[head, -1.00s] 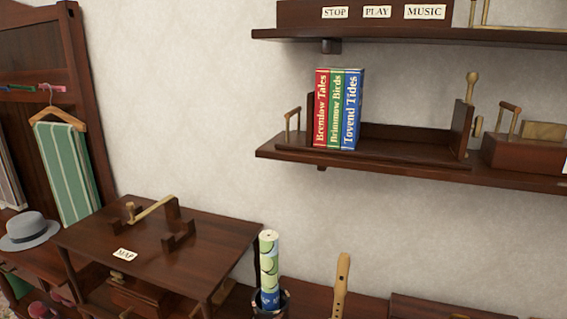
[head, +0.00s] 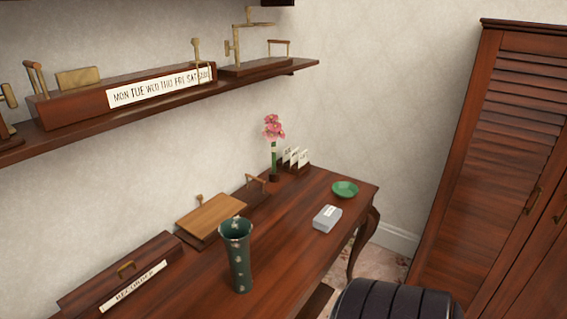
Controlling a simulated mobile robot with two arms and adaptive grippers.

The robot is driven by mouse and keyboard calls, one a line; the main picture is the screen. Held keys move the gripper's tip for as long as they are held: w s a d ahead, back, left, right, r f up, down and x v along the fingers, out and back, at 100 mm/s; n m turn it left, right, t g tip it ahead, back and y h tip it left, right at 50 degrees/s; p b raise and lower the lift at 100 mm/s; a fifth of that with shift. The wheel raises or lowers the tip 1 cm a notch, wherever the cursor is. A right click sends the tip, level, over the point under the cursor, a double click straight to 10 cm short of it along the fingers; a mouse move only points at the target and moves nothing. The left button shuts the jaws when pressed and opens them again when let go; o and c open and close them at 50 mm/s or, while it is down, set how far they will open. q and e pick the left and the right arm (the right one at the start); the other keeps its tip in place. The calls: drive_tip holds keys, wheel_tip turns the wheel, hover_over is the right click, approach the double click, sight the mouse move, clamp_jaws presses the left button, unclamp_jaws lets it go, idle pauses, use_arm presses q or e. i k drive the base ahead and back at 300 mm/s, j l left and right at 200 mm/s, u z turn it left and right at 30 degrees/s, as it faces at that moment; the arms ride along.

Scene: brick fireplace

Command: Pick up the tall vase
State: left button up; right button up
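A tall dark green vase (head: 240,262) with pale spots and a flared rim stands upright on the wooden desk (head: 285,235). It is near the desk's front half, right of the recorder box, and nothing touches it. The vase looks empty at its open top. Neither of my grippers shows in the head view.
Near the vase are a labelled recorder box (head: 122,275), a wooden board (head: 211,214), a grey card box (head: 327,218), a green dish (head: 345,189) and pink flowers (head: 274,128). A dark ribbed seat (head: 395,300) stands before the desk. A shelf (head: 160,108) overhangs; a wardrobe (head: 505,160) stands right.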

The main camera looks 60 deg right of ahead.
sight(236, 233)
drive_tip(key=z, duration=1.55)
drive_tip(key=k+l+z, duration=0.15)
drive_tip(key=k+z, duration=0.2)
